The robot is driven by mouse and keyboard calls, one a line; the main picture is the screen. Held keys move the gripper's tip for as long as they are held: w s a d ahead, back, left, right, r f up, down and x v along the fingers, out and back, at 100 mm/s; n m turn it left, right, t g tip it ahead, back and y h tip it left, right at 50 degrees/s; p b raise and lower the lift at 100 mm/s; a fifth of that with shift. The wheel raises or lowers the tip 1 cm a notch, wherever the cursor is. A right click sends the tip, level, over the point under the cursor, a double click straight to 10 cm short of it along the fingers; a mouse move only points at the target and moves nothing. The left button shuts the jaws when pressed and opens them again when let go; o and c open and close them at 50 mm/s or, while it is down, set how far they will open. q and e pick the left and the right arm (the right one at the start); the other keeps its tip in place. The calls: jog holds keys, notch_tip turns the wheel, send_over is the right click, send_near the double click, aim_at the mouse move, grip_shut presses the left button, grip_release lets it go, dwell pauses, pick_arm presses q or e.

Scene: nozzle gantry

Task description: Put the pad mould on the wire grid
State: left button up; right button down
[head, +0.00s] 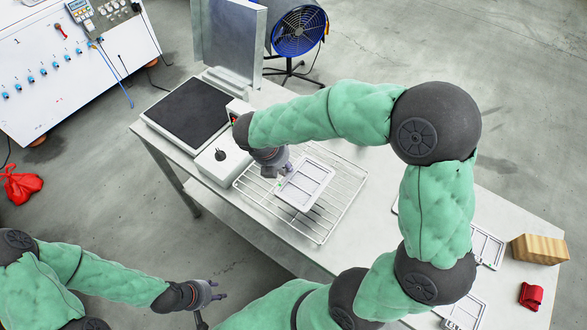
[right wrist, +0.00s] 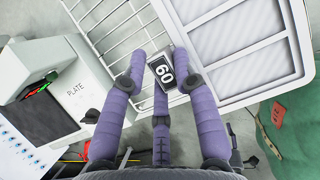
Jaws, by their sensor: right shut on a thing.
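The pad mould (head: 319,178) is a pale, flat frame with rectangular panels. My right gripper (head: 284,172) is shut on its left edge and holds it over the wire grid (head: 345,212). I cannot tell whether the mould touches the wires. In the right wrist view the mould (right wrist: 236,52) is at upper right, beside a dark tag reading 60 between my right gripper's fingers (right wrist: 163,75). The wire grid (right wrist: 105,25) shows at upper left. My left gripper (head: 219,291) is away from the table at lower left, its fingers apart and empty.
A white device with a dark plate (head: 188,112) stands left of the grid. Other pale frames (head: 487,246), a wooden block (head: 540,249) and a red cloth (head: 531,296) are at the table's right. A blue fan (head: 298,32) stands behind the table. My right arm crosses above the table.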

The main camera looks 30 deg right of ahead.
jog(key=d+f, duration=0.1)
jog(key=f, duration=0.1)
jog(key=w+d+f+b, duration=0.1)
jog(key=d+f, duration=0.1)
jog(key=w+d+f+b, duration=0.1)
jog(key=f, duration=0.1)
jog(key=shift+w+d, duration=0.25)
jog(key=shift+d, duration=0.15)
notch_tip(320, 180, down, 4)
jog(key=shift+w+d+r+b, duration=0.15)
jog(key=shift+r+b, duration=0.1)
jog(key=shift+b, duration=0.45)
jog(key=shift+r, duration=0.1)
jog(key=c, duration=1)
grip_release()
jog(key=shift+o, duration=0.2)
